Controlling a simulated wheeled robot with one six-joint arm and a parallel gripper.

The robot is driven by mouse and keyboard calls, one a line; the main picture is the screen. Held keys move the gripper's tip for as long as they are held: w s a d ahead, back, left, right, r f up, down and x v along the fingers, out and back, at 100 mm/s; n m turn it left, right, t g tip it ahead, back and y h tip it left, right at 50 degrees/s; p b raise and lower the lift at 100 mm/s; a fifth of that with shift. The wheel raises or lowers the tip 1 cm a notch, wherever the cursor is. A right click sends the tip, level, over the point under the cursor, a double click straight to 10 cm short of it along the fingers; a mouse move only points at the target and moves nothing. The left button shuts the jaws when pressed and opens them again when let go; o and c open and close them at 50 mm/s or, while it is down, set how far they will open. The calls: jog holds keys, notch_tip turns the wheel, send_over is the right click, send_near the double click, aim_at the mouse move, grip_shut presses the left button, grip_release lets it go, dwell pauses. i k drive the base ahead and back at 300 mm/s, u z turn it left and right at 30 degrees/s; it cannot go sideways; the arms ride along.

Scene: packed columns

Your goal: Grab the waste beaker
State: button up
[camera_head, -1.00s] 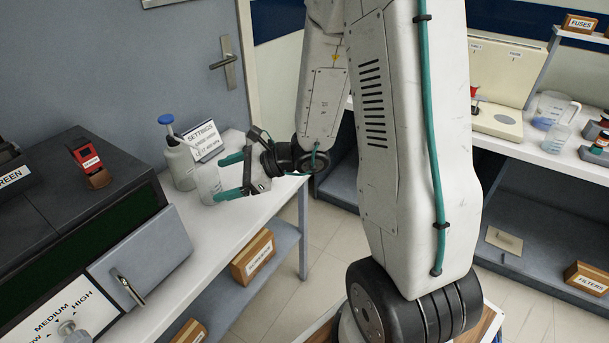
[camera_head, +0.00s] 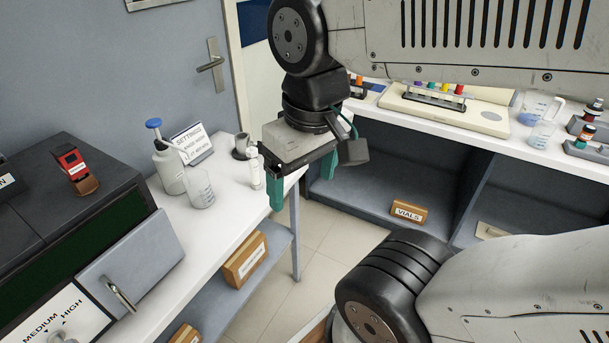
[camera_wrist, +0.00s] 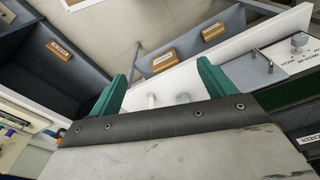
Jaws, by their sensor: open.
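A clear beaker (camera_head: 199,188) stands upright on the white left bench, beside a white bottle with a blue pump top (camera_head: 168,162). Another clear beaker (camera_head: 544,131) stands on the right bench, with a blue-tinted vessel (camera_head: 531,107) behind it. I cannot read a label saying which one is for waste. My gripper (camera_head: 302,190) is open and empty, fingers pointing down, above and beyond the left bench's right edge. It is apart from all the beakers. Its green fingers also show in the wrist view (camera_wrist: 160,72), with a small white vial (camera_wrist: 152,101) seen between them.
A white vial (camera_head: 255,168) and a dark grey item (camera_head: 241,147) stand near the left bench's far end. A settings sign (camera_head: 192,143) stands behind the bottle. A vial rack (camera_head: 432,92) is on the right bench. A VIALS box (camera_head: 408,212) sits on its lower shelf.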

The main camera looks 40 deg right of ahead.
aim_at(542, 131)
jog(key=z, duration=2.3)
jog(key=k, duration=0.5)
jog(key=u, duration=0.85)
jog(key=i, duration=0.9)
jog(key=z, duration=0.75)
jog(key=i, duration=0.7)
jog(key=z, duration=1.2)
jog(key=i, duration=0.25)
jog(key=z, duration=0.15)
